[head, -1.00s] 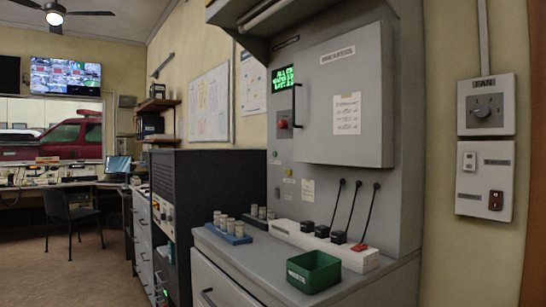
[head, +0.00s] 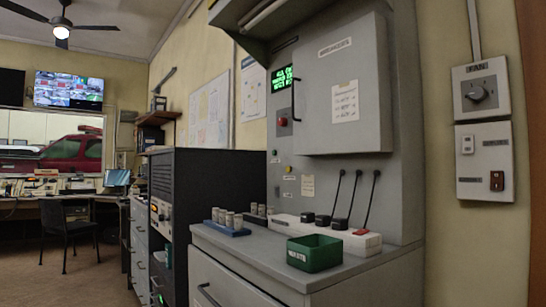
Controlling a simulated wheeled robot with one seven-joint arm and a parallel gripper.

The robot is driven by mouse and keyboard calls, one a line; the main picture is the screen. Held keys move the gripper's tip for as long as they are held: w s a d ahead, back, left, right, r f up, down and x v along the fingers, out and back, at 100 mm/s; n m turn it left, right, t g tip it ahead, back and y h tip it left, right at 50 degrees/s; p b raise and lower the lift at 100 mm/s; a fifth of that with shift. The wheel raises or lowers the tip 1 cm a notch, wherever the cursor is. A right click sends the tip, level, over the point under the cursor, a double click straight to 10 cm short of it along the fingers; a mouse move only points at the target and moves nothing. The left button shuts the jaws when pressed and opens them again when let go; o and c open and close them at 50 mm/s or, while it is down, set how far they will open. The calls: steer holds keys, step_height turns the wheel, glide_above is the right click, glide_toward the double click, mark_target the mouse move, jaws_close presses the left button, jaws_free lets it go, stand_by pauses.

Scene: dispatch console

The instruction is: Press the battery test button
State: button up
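The grey console cabinet (head: 398,130) stands right of centre in the head view. Its narrow left panel carries a red round button (head: 283,121) below a green-lit text display (head: 282,78). Lower down are a small yellow button (head: 289,168) and a small light-coloured control with a dark label beside it. The labels are too small to read, so I cannot tell which one is the battery test button. My gripper is not in this view.
On the grey counter are a green open box (head: 314,262), a white power strip (head: 340,238) with black plugs, and a blue tray (head: 222,230) of small cylinders. A black rack (head: 222,180) stands left. A fan switch (head: 480,92) is on the right wall.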

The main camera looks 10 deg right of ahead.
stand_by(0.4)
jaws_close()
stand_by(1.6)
